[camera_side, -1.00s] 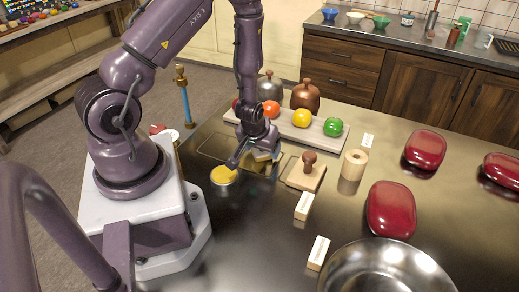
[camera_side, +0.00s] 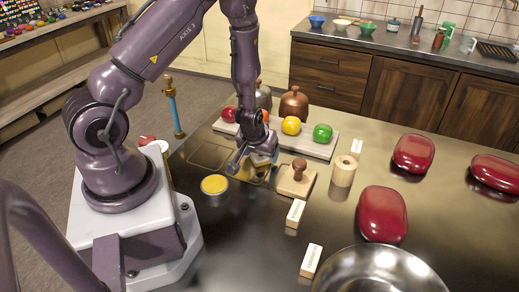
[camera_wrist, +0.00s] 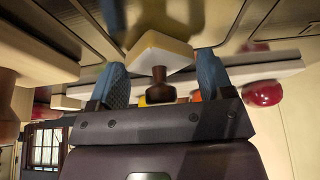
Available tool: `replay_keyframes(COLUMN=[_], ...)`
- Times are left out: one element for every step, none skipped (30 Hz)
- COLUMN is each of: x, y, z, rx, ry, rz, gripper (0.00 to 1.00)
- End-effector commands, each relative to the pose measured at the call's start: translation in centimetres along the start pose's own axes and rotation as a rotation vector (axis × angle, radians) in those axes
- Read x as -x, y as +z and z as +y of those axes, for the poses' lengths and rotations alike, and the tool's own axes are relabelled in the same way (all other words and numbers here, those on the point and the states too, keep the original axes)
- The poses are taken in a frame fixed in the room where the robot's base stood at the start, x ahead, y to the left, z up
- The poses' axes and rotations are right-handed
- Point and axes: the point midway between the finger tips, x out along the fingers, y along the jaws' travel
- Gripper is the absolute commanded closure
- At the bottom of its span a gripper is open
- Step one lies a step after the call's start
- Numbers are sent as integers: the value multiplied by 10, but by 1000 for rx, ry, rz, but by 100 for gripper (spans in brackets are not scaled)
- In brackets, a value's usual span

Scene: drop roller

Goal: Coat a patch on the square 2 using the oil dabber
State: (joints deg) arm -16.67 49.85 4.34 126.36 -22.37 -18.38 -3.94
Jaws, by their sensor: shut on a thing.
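My gripper (camera_side: 258,168) is low over the marked squares on the dark tabletop. In the wrist view its blue fingers (camera_wrist: 162,82) stand either side of a cream block with a dark brown knob, the oil dabber (camera_wrist: 160,48), which they hold. In the side view the hand mostly hides the dabber. Whether its pad touches the surface I cannot tell. One outlined square (camera_side: 208,155) shows left of the hand; another is partly covered beneath it. I cannot read which is square 2. A round dish of yellow oil (camera_side: 214,185) stands left of the gripper.
A wooden stamp-like block with a brown knob (camera_side: 297,178) and a wooden cylinder (camera_side: 344,171) stand close on the right. A board (camera_side: 318,148) with coloured fruit is behind. Label blocks (camera_side: 295,214), red lidded shapes (camera_side: 383,214) and a metal bowl (camera_side: 375,272) lie right and front.

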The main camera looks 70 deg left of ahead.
Motion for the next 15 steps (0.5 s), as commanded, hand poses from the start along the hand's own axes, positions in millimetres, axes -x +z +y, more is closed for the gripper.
replay_keyframes(x=[2, 3, 4, 5, 6, 7, 7, 8, 8, 9, 9, 9, 10, 10, 12], y=[5, 8, 11, 14, 16, 18, 20, 21, 22, 23, 24, 24, 26, 27, 30], z=[0, 0, 0, 0, 0, 0, 0, 0, 0, 0, 0, 0, 0, 0, 0], rx=[-2, -2, -3, -3, -3, -2, -2, -1, -1, -1, -1, -1, -1, -1, -2], ry=[1, 1, 1, 1, 1, 1, 1, 1, 1, 0, 0, 0, 0, 0, 1], rz=[-2, -2, -1, -1, -2, -1, 0, 0, 0, 0, -1, -1, -2, -2, -2], gripper=[45, 45, 45, 45, 45, 45, 45, 45, 45, 45, 45, 45, 45, 45, 45])
